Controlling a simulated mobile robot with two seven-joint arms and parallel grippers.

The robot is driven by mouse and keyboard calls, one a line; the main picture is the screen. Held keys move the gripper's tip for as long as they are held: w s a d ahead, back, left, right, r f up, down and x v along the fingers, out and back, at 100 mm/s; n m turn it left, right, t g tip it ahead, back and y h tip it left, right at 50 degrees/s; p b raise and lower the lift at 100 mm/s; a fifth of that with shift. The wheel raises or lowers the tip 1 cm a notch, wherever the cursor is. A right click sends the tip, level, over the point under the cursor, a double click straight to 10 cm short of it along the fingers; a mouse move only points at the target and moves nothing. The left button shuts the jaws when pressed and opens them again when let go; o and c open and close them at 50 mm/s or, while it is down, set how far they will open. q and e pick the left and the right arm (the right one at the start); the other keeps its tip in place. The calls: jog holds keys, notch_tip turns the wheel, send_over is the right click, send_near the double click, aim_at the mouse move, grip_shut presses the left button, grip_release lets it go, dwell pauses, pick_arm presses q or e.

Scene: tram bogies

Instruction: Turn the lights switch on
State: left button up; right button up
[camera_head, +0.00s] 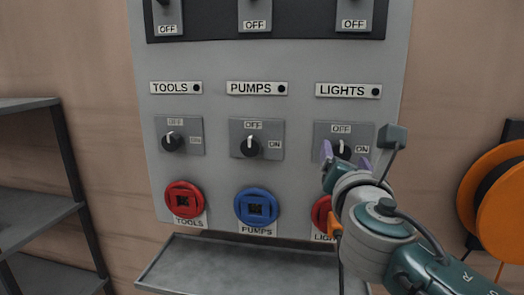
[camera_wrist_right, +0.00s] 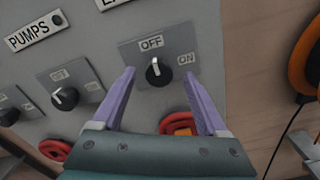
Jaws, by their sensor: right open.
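The lights switch (camera_head: 342,147) is a black rotary knob on a grey plate at the right of the panel, under the LIGHTS label (camera_head: 347,91). It shows in the wrist view too (camera_wrist_right: 158,72). Its white mark points up at OFF; ON is to its right. My right gripper (camera_head: 345,160) is in front of the knob, its purple fingers open. In the wrist view the fingertips (camera_wrist_right: 157,76) appear on either side of the knob, with nothing held. I cannot tell whether they touch it. My left gripper is not in view.
The tools switch (camera_head: 173,141) and pumps switch (camera_head: 250,146) sit to the left. Red and blue round fittings (camera_head: 256,207) are below, above a grey tray (camera_head: 240,266). An orange reel (camera_head: 497,190) hangs at right; a shelf (camera_head: 35,210) stands at left.

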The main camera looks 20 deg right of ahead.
aim_at(340, 151)
jog(key=shift+x, duration=1.2)
grip_shut()
